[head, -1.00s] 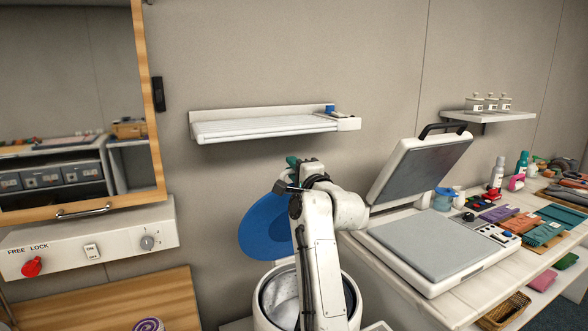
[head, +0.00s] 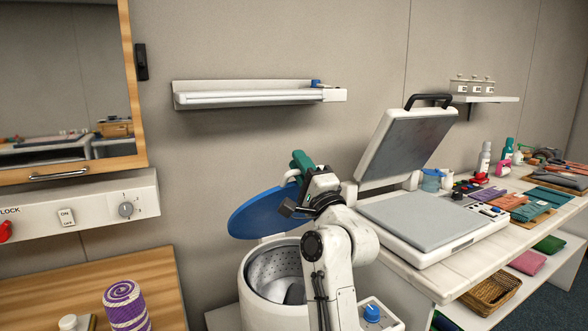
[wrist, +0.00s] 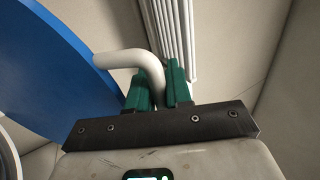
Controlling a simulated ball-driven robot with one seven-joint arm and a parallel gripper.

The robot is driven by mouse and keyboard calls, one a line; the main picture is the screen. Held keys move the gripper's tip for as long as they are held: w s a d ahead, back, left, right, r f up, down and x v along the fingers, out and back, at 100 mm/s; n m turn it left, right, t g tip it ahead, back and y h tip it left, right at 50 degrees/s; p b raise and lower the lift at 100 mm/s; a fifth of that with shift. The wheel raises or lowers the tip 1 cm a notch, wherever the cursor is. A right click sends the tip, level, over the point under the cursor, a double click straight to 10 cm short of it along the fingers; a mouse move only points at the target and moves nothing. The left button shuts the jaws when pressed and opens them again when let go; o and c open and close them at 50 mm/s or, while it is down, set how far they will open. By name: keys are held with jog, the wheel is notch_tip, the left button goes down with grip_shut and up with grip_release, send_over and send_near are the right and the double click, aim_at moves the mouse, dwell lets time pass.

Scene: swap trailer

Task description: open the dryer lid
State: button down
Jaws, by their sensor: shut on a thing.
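The dryer (head: 262,305) is a white round tub with a perforated metal drum, standing in the lower middle of the head view. Its round blue lid (head: 255,215) is raised and tilted above the opening. In the wrist view the blue lid (wrist: 60,60) fills the left side, with a white bent handle (wrist: 125,58) beside it. My gripper (wrist: 160,85) has green fingers, shut on the handle's end. In the head view my gripper (head: 298,165) is at the lid's upper right edge; my arm hides part of the drum.
A press with a raised top plate (head: 405,140) stands on the white counter to the right. A wall unit (head: 250,95) hangs above the dryer. A wooden table (head: 95,285) with a purple roll (head: 125,305) is at left. A blue knob (head: 372,313) is right of my arm.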

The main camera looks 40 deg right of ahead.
jog(key=shift+s+a+f, duration=0.1)
jog(key=shift+s+f, duration=0.1)
jog(key=shift+f, duration=0.1)
jog(key=c, duration=1.4)
grip_release()
jog(key=b+v, duration=0.1)
jog(key=v, duration=0.9)
jog(key=shift+s+f, duration=0.2)
jog(key=shift+s, duration=0.1)
jog(key=shift+a, duration=0.1)
